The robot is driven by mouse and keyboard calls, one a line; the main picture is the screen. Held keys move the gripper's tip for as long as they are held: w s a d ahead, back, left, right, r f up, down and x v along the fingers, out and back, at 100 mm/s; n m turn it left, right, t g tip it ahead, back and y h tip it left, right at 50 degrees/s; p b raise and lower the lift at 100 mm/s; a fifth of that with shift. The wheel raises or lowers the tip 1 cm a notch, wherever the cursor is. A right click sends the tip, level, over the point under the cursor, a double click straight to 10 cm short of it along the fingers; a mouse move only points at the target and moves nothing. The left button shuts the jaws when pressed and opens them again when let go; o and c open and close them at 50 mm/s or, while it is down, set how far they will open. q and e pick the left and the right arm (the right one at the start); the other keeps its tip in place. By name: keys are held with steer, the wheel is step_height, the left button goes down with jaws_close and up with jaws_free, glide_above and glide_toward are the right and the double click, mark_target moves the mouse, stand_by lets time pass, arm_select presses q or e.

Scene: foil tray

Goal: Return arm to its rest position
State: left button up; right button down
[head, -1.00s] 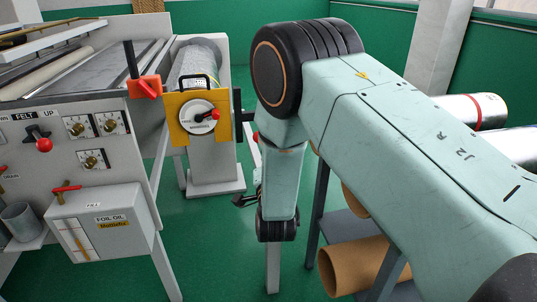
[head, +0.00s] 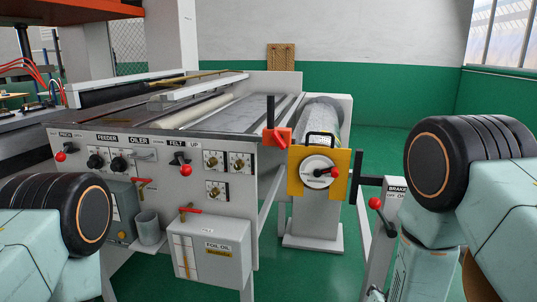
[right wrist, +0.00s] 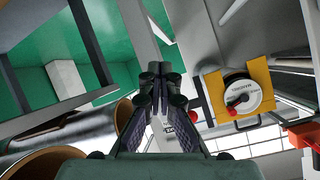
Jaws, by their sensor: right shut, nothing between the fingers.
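My right arm (head: 500,225) comes in at the right edge of the head view, its black joint raised and its lower link hanging down. A dark piece of my right gripper (head: 375,293) shows at the bottom edge there; most of it is hidden or out of frame. In the right wrist view my right gripper (right wrist: 160,78) has its fingers together with nothing between them. It is apart from the machine. My left arm (head: 40,235) shows at the lower left of the head view, but its gripper is out of frame.
The foil machine (head: 130,165) stands at left and centre with red-knobbed levers. A yellow plate with a dial (head: 318,172) and a brake post (head: 380,230) stand close to my right arm. Brown cardboard tubes (right wrist: 45,160) lie near the right gripper. Green floor is free behind.

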steer(key=s+a+f+n+g+y, duration=0.1)
steer(key=s+f+g, duration=0.3)
steer(key=s, duration=0.8)
steer(key=s+a+f+n+g+y, duration=0.1)
steer(key=s+f+n+g, duration=0.2)
steer(key=s, duration=0.9)
steer(key=s+f+n+g+y, duration=0.1)
steer(key=s+f+n+g, duration=0.2)
steer(key=s, duration=0.9)
step_height(320, 180, down, 3)
steer(key=shift+a+r+g, duration=0.1)
steer(key=shift+a+g, duration=0.3)
steer(key=shift+g, duration=0.6)
